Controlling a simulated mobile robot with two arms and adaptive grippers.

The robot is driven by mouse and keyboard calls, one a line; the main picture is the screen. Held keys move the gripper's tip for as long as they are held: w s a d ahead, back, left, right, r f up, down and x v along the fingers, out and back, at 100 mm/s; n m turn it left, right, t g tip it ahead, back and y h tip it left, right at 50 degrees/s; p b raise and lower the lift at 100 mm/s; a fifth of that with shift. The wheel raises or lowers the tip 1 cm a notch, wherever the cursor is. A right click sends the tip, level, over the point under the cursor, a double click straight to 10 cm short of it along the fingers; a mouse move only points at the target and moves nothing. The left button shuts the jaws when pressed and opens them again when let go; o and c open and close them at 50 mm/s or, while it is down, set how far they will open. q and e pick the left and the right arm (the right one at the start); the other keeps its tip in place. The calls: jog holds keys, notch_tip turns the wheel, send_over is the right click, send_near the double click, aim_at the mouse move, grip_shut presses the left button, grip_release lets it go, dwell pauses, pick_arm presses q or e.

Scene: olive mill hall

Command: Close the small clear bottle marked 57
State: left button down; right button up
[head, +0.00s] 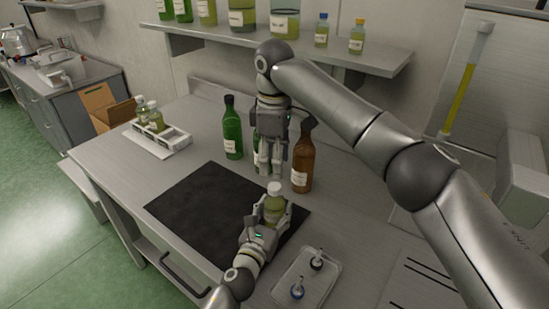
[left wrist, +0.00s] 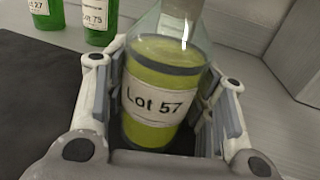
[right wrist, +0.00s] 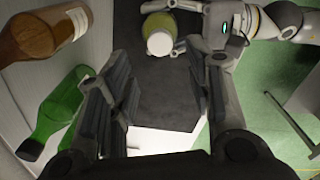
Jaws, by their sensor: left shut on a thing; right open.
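The small clear bottle marked Lot 57 (left wrist: 152,100) holds yellow-green liquid and stands upright over the black mat. My left gripper (head: 268,222) is shut around its body. In the head view the bottle (head: 275,207) has a white cap (head: 275,188) at its top; this white top also shows in the right wrist view (right wrist: 160,43). I cannot tell whether it is fully seated. The left wrist view cuts off the bottle's top. My right gripper (head: 270,170) points down, open and empty, above and behind the bottle, apart from it.
A green bottle (head: 233,135) and a brown bottle (head: 303,165) stand beside my right gripper, with another green bottle partly hidden behind it. A clear tray (head: 330,284) holds two small stoppers at front right. A white rack (head: 160,143) stands at left. The black mat (head: 200,215) is clear at left.

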aim_at(275, 186)
notch_tip(275, 186, down, 8)
jog(key=shift+r, duration=0.15)
dwell(0.3)
grip_shut()
jog(key=shift+o, duration=0.5)
grip_release()
notch_tip(275, 186, up, 12)
dwell(0.3)
